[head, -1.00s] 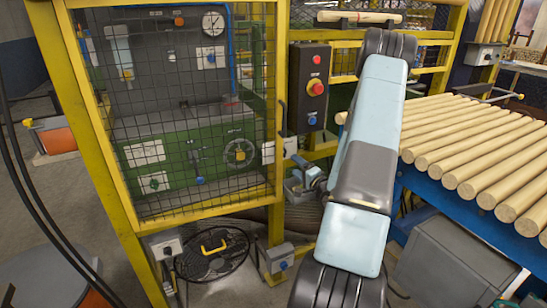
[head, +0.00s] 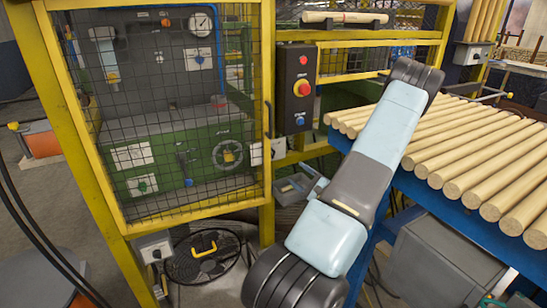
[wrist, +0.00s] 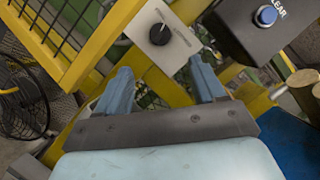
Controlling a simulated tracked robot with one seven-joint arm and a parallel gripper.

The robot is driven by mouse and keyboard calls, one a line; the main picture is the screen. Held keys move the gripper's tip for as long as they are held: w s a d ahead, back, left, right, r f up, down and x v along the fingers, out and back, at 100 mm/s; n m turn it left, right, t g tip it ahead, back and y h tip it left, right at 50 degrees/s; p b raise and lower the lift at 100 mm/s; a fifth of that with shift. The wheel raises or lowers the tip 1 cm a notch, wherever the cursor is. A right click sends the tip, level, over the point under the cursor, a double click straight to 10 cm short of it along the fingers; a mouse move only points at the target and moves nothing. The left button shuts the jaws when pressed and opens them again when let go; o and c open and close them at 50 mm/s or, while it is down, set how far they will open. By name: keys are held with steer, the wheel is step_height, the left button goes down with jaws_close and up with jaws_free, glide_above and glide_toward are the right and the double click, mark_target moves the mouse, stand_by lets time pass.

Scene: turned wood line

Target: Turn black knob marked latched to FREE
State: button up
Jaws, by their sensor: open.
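The black knob (wrist: 159,34) sits on a pale plate fixed to the yellow frame, seen at the top of the wrist view. Small lettering lies on both sides of it, too small to read surely. In the head view the pale plate (head: 278,148) shows beside the cage door; the knob is not clear there. My gripper (wrist: 161,76) is open, its two blue fingers apart and empty. The knob appears beyond the gap between the fingertips, with no contact visible.
A dark control box (head: 296,88) with red buttons and a blue button (wrist: 266,15) hangs right of the plate. The yellow mesh cage door (head: 165,120) is at left. Wooden rods (head: 450,150) lie on a blue rack at right.

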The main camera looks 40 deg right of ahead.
steer(key=x, duration=1.3)
steer(key=shift+a, duration=0.1)
